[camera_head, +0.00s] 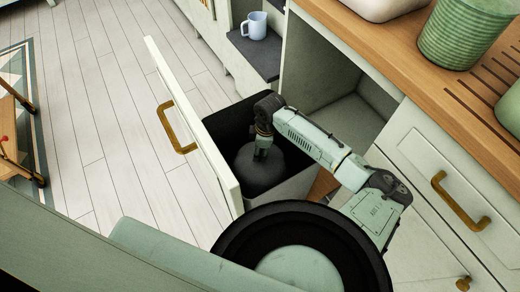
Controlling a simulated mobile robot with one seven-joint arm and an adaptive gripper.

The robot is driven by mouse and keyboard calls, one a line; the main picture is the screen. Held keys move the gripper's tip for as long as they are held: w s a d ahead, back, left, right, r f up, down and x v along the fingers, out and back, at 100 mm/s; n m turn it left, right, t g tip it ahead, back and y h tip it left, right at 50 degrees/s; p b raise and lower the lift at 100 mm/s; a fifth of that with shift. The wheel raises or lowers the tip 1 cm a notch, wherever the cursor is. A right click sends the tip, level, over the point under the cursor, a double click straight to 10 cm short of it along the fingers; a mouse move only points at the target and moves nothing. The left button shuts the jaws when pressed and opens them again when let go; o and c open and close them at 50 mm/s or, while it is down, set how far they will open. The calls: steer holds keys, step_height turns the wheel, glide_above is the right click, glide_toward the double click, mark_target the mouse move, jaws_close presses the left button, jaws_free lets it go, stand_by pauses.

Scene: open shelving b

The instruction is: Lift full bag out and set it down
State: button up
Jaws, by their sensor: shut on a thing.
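A dark, full bag (262,170) sits inside the bin (290,190) in the pulled-out drawer, its rounded top showing below the rim. The bin has light outer walls and a dark inside. My gripper (261,153) points down into the bin and is shut on the top of the bag. The fingertips are small and partly merge with the dark bag. The lower part of the bag is hidden by the bin wall.
The white drawer front (190,125) with a brass handle (175,128) stands open over the plank floor (110,110). Free floor lies to its left. A pale mug (255,26) stands on a dark shelf behind. A wooden counter (425,75) with a green ribbed pot (457,35) is at right.

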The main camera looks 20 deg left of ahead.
jaws_close()
stand_by(0.3)
steer(key=shift+r, duration=0.1)
steer(key=shift+r+p, duration=4.6)
steer(key=shift+r, duration=1.4)
